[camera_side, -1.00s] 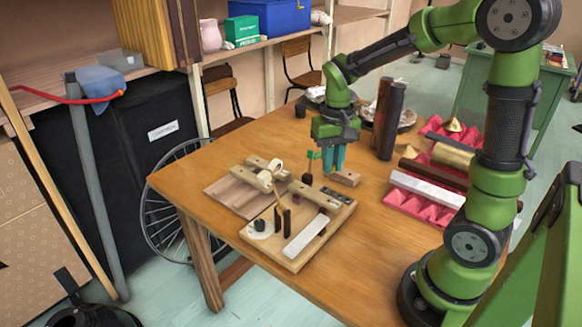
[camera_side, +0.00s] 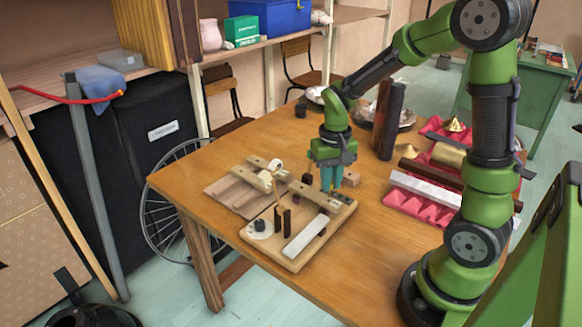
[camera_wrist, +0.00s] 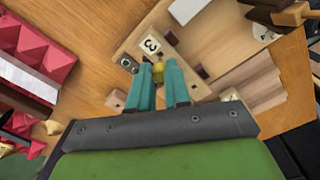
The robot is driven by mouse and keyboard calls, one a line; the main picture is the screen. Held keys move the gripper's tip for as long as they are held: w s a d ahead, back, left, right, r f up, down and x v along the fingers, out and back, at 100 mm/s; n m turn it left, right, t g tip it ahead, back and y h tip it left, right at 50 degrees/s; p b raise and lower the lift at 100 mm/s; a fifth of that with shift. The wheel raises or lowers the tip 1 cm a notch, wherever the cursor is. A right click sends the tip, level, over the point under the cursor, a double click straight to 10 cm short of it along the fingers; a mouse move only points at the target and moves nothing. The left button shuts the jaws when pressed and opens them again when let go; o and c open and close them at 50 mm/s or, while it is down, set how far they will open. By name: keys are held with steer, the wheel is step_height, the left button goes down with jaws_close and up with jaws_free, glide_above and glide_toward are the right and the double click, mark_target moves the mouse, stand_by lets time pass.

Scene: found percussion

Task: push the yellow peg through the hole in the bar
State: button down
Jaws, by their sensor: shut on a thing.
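The yellow peg (camera_wrist: 158,72) shows as a small yellow end between my gripper's teal fingertips in the wrist view. My gripper (camera_wrist: 160,75) is shut on it. In the side view my gripper (camera_side: 331,180) points down over the back right of a light wooden board (camera_side: 262,244), and its fingers hide the peg. A pale wooden bar (camera_side: 314,194) lies along the back of the board, left of and close to the fingers. The hole in the bar cannot be made out, nor whether the peg is in it.
A wooden block (camera_side: 351,179) is right of my gripper. Dark cylinders (camera_side: 392,120) and pink trays (camera_side: 420,206) stand farther right. The table's front right is clear.

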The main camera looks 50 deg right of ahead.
steer(key=shift+f, duration=1.85)
stand_by(0.8)
steer(key=c, duration=1)
jaws_free()
